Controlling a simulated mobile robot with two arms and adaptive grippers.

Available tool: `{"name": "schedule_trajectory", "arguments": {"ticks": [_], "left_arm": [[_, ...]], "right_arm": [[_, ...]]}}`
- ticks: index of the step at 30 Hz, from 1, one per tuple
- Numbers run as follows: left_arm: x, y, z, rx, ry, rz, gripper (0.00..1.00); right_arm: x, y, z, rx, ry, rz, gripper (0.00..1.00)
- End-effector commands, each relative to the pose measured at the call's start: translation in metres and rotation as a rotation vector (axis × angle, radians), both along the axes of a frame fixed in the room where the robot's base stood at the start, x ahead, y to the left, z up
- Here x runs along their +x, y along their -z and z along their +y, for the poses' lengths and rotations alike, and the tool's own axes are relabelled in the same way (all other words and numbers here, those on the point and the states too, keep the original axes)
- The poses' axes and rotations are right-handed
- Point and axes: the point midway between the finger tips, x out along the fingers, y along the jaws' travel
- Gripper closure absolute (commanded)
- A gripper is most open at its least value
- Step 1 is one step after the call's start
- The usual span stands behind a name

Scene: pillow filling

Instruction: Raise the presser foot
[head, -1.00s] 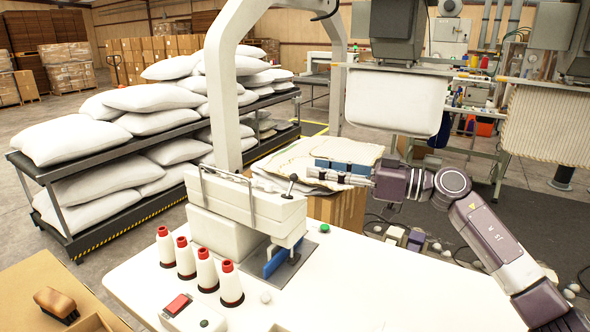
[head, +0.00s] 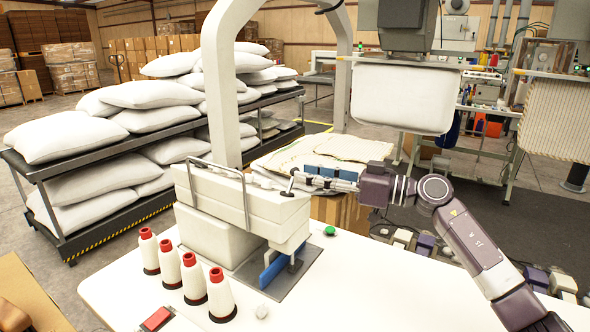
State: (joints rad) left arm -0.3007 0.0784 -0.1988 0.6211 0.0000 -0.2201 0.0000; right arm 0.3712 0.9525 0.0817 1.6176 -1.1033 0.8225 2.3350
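The white sewing machine head (head: 238,205) stands on the white table at centre left. A small lever with a dark knob (head: 291,181) rises from the right end of the head. The presser foot area (head: 283,268) is below that end, beside a blue part, over a grey plate; the foot itself is too small to make out. My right gripper (head: 308,178) reaches in from the right, with grey fingers and blue parts along them. Its tips are right beside the lever; I cannot tell whether they touch it or how far apart they are. My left gripper is out of view.
Several white thread cones (head: 194,279) with red tops stand left of the plate. A red switch (head: 157,319) is at the front edge. A green button (head: 330,231) is right of the head. Flat fabric pieces (head: 340,148) lie on a carton behind. The right table top is clear.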

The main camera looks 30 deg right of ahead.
Motion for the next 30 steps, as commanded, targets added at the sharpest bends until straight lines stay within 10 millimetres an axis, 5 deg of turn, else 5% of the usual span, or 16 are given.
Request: {"name": "schedule_trajectory", "arguments": {"ticks": [7, 18, 28, 30], "left_arm": [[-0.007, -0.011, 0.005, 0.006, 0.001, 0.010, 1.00], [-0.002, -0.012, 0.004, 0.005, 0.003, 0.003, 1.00], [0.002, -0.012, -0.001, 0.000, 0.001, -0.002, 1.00], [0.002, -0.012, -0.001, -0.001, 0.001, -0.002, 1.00]], "right_arm": [[0.026, -0.002, 0.021, 0.001, 0.000, 0.000, 0.65], [0.031, 0.000, 0.026, -0.001, 0.000, 0.001, 0.65], [0.031, 0.000, 0.026, -0.001, 0.001, 0.001, 1.00], [0.031, 0.000, 0.026, -0.001, 0.001, 0.001, 1.00]]}}
